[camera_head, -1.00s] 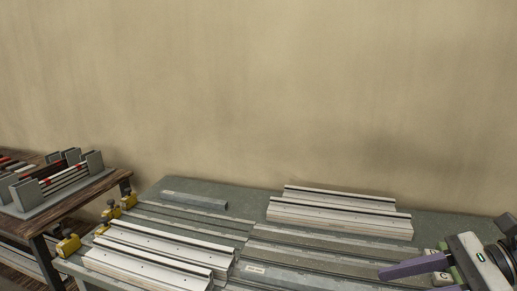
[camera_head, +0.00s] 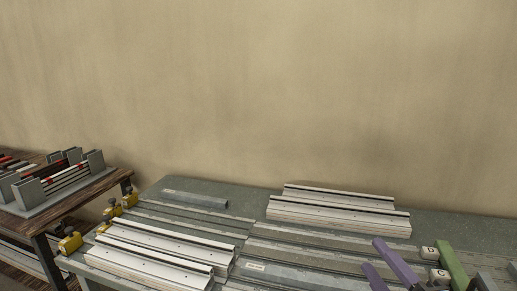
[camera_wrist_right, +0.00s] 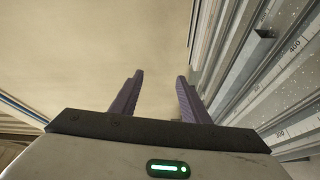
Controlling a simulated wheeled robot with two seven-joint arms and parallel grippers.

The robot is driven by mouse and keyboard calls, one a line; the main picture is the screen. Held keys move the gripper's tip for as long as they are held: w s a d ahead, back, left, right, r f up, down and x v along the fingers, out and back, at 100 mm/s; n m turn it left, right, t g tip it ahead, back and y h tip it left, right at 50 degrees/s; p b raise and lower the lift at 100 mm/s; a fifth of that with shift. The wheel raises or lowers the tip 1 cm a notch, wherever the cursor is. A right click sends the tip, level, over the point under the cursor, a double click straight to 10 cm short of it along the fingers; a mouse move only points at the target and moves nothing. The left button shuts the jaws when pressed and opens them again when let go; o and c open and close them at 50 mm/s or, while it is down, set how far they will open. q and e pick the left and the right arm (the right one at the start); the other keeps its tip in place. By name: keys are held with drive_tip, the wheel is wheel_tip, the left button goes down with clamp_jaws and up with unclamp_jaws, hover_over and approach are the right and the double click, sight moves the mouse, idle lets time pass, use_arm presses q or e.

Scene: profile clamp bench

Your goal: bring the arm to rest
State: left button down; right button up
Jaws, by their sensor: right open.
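My right gripper (camera_head: 373,255) is at the lower right of the head view, over the right part of the bench. Its two purple fingers are apart with nothing between them. In the right wrist view, the open fingers (camera_wrist_right: 160,76) point at the plain wall, with the ruled bench rails (camera_wrist_right: 285,75) to their right. My left gripper is not in view.
The grey bench (camera_head: 450,222) carries pale profiles at the back (camera_head: 340,213) and front left (camera_head: 150,265). A grey bar (camera_head: 195,199) lies at the back left. Yellow clamps (camera_head: 70,243) line the left edge. A wooden table (camera_head: 95,190) with a rack stands left.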

drive_tip(key=s+d+f+m+g+h, duration=0.1)
drive_tip(key=s+f+m+g+h, duration=0.1)
drive_tip(key=s+f+m+g, duration=0.4)
drive_tip(key=s+d+f+m+g+h, duration=0.1)
drive_tip(key=s+d+f+m+h, duration=0.1)
drive_tip(key=s+f+m, duration=0.45)
drive_tip(key=s+a+f+m+g+y, duration=0.1)
drive_tip(key=s+a+f+m+g, duration=0.1)
drive_tip(key=s+f+g, duration=0.4)
drive_tip(key=s+a+f+m+g, duration=0.2)
drive_tip(key=s+f, duration=0.2)
drive_tip(key=s, duration=0.4)
drive_tip(key=w+a+f+t+b, duration=0.1)
drive_tip(key=a+f+b, duration=0.1)
drive_tip(key=f, duration=0.4)
drive_tip(key=w+a+f+t+y+b, duration=0.1)
drive_tip(key=w+a+f+t+b, duration=0.1)
drive_tip(key=f+b, duration=0.2)
drive_tip(key=w+a+f+t+y+b, duration=0.1)
drive_tip(key=a+f+t+b, duration=0.1)
drive_tip(key=f, duration=0.8)
drive_tip(key=shift+w+a+f+n+b, duration=0.2)
drive_tip(key=shift+a+n+b, duration=0.2)
drive_tip(key=shift+b, duration=0.45)
